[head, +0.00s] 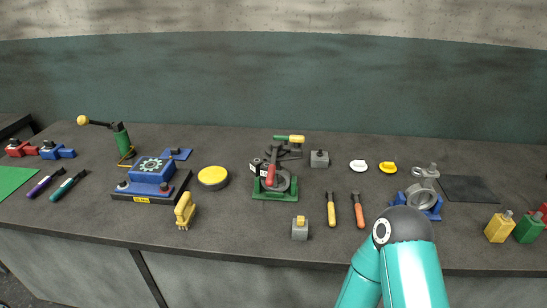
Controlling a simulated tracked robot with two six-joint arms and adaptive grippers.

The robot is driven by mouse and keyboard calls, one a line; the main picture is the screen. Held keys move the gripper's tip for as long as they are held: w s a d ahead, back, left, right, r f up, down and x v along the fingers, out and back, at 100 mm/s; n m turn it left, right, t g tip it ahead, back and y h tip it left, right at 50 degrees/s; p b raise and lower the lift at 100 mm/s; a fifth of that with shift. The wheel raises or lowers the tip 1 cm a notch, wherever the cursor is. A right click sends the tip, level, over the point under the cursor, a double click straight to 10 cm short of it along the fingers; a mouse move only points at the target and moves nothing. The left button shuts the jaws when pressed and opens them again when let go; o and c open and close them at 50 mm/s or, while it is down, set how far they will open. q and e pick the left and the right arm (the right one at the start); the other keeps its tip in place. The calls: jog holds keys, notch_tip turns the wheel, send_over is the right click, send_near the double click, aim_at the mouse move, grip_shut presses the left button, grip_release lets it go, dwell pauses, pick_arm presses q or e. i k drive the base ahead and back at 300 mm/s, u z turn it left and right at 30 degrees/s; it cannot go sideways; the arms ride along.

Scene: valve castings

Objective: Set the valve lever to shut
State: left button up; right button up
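The valve casting stands on a green base (274,193) near the middle of the bench in the head view. It has a grey round body (282,181). A red lever (271,168) stands up at its front, angled slightly to the right at the top. Small white labels (254,168) show beside the lever. The labels are too small to read, so I cannot tell which setting the lever is at. Neither gripper shows. One of my teal arms rises at the lower right, with its grey joint over the bench edge, apart from the valve.
A yellow-and-green handle (290,139) lies just behind the valve. A grey block with a yellow top (300,230), a yellow tool (331,210) and an orange tool (358,210) lie in front. A yellow disc (213,177) is left of it. A blue-based casting (424,187) stands right.

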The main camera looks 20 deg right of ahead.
aim_at(275, 150)
jog(key=u, duration=1.85)
jog(key=i, duration=0.1)
jog(key=z, duration=3.05)
jog(key=k, duration=1.2)
jog(key=u, duration=0.95)
jog(key=i, duration=1)
jog(key=z, duration=0.05)
